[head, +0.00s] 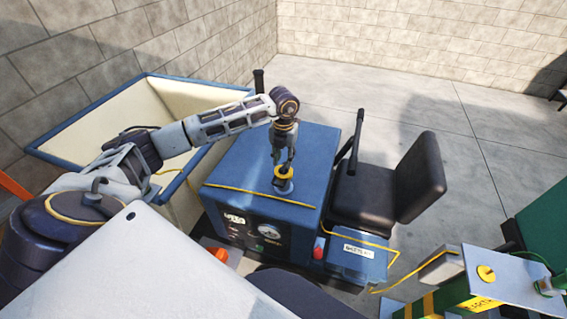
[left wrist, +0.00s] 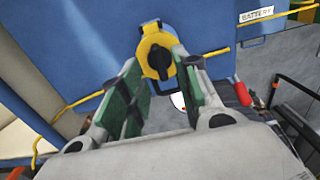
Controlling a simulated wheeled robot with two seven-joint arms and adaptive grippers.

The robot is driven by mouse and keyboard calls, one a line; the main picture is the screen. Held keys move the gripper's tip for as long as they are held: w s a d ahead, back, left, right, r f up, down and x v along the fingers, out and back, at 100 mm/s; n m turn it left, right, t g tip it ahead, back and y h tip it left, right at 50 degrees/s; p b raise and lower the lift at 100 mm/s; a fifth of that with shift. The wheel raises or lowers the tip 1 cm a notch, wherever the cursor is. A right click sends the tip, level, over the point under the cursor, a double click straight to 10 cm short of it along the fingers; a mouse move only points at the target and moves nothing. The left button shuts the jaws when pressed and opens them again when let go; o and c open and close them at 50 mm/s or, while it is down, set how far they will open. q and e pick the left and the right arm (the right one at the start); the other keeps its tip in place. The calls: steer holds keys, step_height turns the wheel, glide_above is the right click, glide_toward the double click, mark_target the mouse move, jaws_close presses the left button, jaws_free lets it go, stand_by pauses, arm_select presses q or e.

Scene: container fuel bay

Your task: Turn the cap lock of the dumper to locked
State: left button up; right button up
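The dumper's blue body (head: 300,150) stands in the middle of the head view, with a yellow cap (head: 284,172) on its top. In the left wrist view the yellow cap (left wrist: 147,48) has a dark knob (left wrist: 160,63) in its middle and a small yellow tab at its upper edge. My left gripper (head: 284,168) points down over the cap. In the left wrist view its green-padded fingers (left wrist: 160,78) are apart, with the cap between and just beyond their tips. I cannot tell whether they touch it. My right gripper is not in view.
The dumper's cream-lined skip (head: 180,95) lies left, under my left arm. A black seat (head: 395,185) and dark lever (head: 355,140) stand right of the body. A battery box (head: 350,262) and red knob (head: 319,247) are in front. A yellow-marked stand (head: 480,300) is lower right. Back-right floor is clear.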

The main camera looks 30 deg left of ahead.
mark_target(283, 166)
arm_select(q)
steer(key=shift+f+p, duration=0.3)
steer(key=shift+f, duration=1.5)
steer(key=shift+c, duration=0.5)
jaws_close()
